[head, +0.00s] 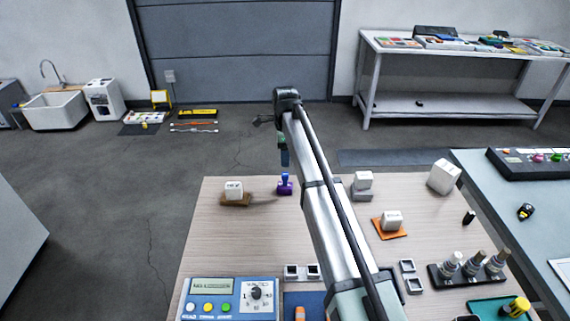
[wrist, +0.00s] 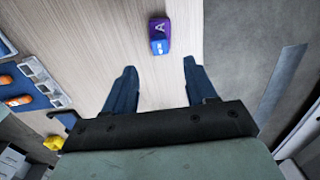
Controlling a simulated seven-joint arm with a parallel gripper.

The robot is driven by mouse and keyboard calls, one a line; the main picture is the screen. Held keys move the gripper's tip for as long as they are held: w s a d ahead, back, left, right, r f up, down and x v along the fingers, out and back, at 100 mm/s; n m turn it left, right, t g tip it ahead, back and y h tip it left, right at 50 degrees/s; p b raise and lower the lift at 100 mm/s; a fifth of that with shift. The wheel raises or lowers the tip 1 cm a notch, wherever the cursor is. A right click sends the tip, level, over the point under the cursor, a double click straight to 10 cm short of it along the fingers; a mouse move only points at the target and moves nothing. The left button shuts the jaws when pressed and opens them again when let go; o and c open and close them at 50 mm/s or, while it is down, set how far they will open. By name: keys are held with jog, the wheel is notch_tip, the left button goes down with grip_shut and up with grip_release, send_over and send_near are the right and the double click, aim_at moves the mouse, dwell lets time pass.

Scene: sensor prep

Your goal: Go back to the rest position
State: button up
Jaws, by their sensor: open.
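My gripper (head: 284,157) shows in the head view at the far end of my arm, above the table (head: 215,250). In the wrist view my gripper (wrist: 160,82) has its two blue fingers wide apart with only bare wood between them. A purple and blue block-like object (head: 284,186) stands on the table below and near the gripper. In the wrist view this object (wrist: 160,34), with a letter A on its purple part, lies beyond the fingertips, apart from them.
A white cube on a brown pad (head: 235,200) is at left. Another on an orange pad (head: 391,234), stacked blocks (head: 363,185) and a loose white block (head: 444,176) are at right. A control panel (head: 229,299) and a rack of cylinders (head: 467,276) sit at the front.

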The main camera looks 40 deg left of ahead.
jog(key=shift+r, duration=0.7)
